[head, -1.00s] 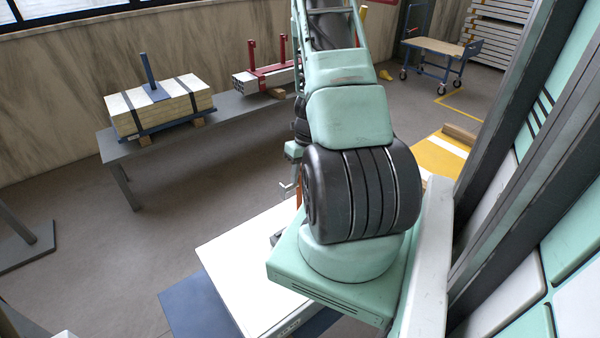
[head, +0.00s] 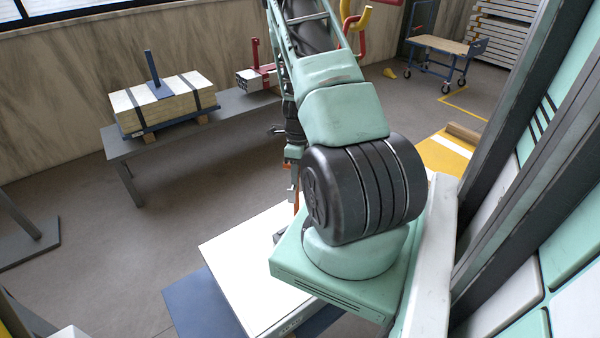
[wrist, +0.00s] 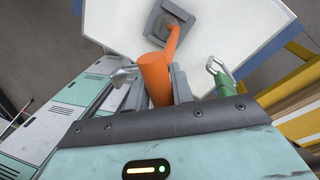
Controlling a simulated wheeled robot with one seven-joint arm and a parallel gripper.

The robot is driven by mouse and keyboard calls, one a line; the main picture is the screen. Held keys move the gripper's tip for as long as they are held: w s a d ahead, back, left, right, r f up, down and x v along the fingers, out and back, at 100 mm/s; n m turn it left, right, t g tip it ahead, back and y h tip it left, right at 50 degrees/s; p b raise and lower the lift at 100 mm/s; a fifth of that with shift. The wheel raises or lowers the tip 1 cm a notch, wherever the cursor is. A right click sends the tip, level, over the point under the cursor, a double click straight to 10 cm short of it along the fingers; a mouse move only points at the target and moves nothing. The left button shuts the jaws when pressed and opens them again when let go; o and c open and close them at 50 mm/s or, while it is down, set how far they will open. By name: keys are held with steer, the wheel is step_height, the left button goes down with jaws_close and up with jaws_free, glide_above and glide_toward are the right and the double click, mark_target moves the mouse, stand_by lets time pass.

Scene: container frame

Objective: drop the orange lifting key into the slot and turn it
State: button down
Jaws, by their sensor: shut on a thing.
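The orange lifting key (wrist: 154,78) stands between the grey fingers of my gripper (wrist: 159,90) in the wrist view. My gripper is shut on it. The key's thinner part reaches up the picture over a square grey plate (wrist: 153,27) with a dark recess, set in a white top face (wrist: 218,30). I cannot tell whether its tip is in the slot or above it. In the head view my arm hides the gripper; a narrow orange strip (head: 296,200) shows left of the arm, above the white top (head: 235,262).
A silver bent handle (wrist: 121,76) and a green hook (wrist: 219,72) flank the fingers. A bench (head: 150,150) with a strapped block (head: 160,103) stands at the left. A trolley (head: 440,57) is far back. A dark frame post (head: 535,140) rises close at the right.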

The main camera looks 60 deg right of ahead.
steer(key=n, duration=0.3)
steer(key=w+a+n+g+h, duration=0.1)
steer(key=n, duration=0.2)
steer(key=w+n, duration=0.1)
steer(key=n, duration=0.2)
steer(key=shift+w+a+n+g, duration=0.15)
steer(key=shift+a+n+g, duration=0.15)
steer(key=shift+a+n, duration=0.1)
steer(key=c, duration=1.1)
jaws_free()
steer(key=b+v, duration=0.1)
steer(key=v, duration=0.4)
steer(key=b+v, duration=0.2)
steer(key=v, duration=0.4)
steer(key=b+v, duration=0.2)
steer(key=v, duration=0.4)
steer(key=shift+a+r, duration=0.25)
steer(key=shift+a, duration=0.05)
